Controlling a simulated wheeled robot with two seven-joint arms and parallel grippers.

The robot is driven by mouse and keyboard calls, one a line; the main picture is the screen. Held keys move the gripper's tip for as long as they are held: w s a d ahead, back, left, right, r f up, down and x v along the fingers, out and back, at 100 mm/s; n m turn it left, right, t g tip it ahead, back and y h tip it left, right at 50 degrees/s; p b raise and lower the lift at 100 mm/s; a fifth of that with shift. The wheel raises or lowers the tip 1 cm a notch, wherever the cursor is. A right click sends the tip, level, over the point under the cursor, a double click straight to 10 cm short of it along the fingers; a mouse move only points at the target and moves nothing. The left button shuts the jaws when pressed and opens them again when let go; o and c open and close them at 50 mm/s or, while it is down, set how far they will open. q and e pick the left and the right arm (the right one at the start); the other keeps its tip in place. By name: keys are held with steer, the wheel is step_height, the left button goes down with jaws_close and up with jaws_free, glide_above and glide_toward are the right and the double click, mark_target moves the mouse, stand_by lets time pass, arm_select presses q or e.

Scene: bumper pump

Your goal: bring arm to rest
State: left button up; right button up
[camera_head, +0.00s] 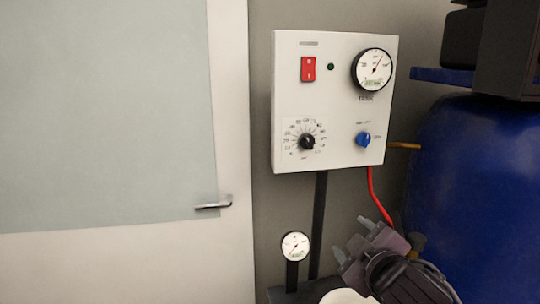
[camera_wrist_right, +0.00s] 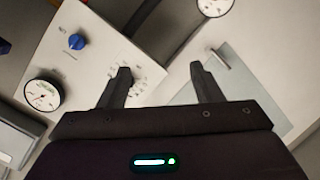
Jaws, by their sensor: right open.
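My right gripper (camera_head: 355,244) is at the lower right of the head view, below the white control panel (camera_head: 340,110) and in front of the blue tank (camera_head: 470,190). In the right wrist view its two fingers (camera_wrist_right: 162,84) stand apart with nothing between them. The panel fills the upper left of that view, beyond the fingers. The panel carries a red switch (camera_head: 308,69), a dial gauge (camera_head: 371,69), a black knob (camera_head: 306,142) and a blue knob (camera_head: 363,139). My left gripper is not in view.
A white door with a pale panel (camera_head: 100,110) and a handle (camera_head: 214,203) fills the left. A small gauge (camera_head: 295,245) stands below the control panel, near my right gripper. A red hose (camera_head: 376,195) runs down from the panel. A dark machine (camera_head: 500,50) sits above the tank.

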steer(key=s+d+f+m+g+h, duration=0.1)
steer(key=s+f+m+g, duration=0.2)
steer(key=f, duration=0.5)
steer(key=s+d+f+m+g, duration=0.1)
steer(key=s+f+m+g, duration=0.1)
steer(key=s+f, duration=0.45)
steer(key=s+d+f+m+g, duration=0.1)
steer(key=s+f+m+g, duration=0.4)
steer(key=s+f, duration=0.8)
step_height(320, 180, down, 32)
steer(key=s+n+g, duration=0.1)
steer(key=s+g, duration=0.2)
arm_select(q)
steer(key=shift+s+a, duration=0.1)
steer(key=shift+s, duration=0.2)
arm_select(e)
steer(key=s+d+f, duration=0.2)
steer(key=s+f, duration=0.6)
steer(key=s, duration=0.1)
steer(key=s+d+f, duration=0.2)
steer(key=s+f, duration=0.6)
steer(key=s, duration=0.1)
steer(key=shift+s+f+n+g+h, duration=0.15)
steer(key=shift+s+n+g+h, duration=0.15)
steer(key=shift+g+h, duration=0.1)
